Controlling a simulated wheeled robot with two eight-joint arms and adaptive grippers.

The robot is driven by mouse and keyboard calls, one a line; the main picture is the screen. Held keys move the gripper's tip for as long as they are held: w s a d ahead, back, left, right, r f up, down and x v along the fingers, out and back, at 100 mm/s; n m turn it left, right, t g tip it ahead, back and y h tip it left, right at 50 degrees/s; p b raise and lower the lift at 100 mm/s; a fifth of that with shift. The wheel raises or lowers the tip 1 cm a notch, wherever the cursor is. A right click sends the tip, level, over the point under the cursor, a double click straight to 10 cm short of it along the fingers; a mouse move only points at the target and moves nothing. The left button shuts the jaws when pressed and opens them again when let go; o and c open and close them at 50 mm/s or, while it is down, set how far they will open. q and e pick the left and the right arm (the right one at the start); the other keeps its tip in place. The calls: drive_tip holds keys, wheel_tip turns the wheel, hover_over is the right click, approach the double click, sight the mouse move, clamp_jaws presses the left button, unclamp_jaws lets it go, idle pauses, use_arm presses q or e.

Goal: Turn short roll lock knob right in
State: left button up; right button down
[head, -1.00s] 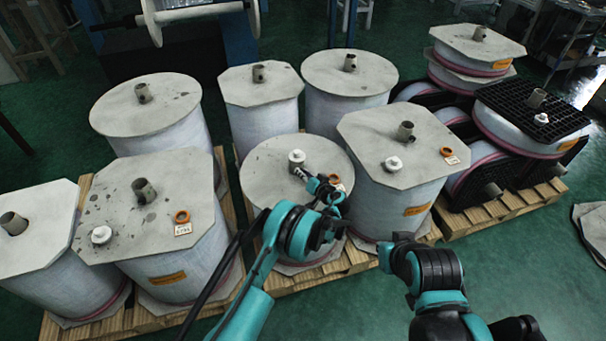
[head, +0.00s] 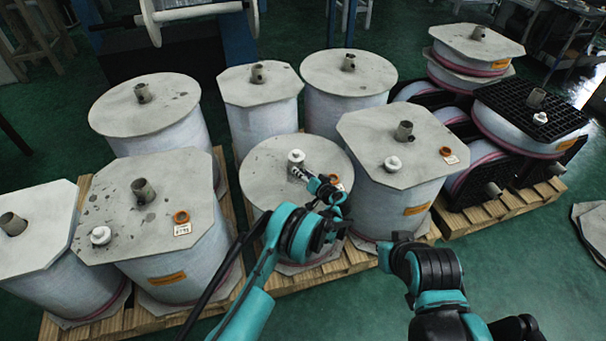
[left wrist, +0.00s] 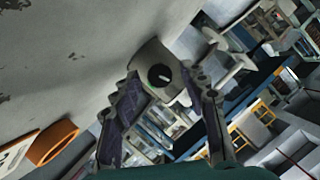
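My left gripper (head: 298,171) is at this tube. Its fingers (left wrist: 160,88) are spread, with the tube between or just beyond their tips; whether they press on it, I cannot tell. My right arm shows at lower right, but its gripper is not in view.
Neighbouring rolls stand close by: a front-left one (head: 150,215) and a right one (head: 405,185), each with a tube, white cap and orange ring on top. Wooden pallets (head: 290,278) lie beneath. Green floor is free at the lower right (head: 530,270).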

use_arm(q)
drive_tip(key=v, duration=1.2)
drive_tip(key=shift+r, duration=0.1)
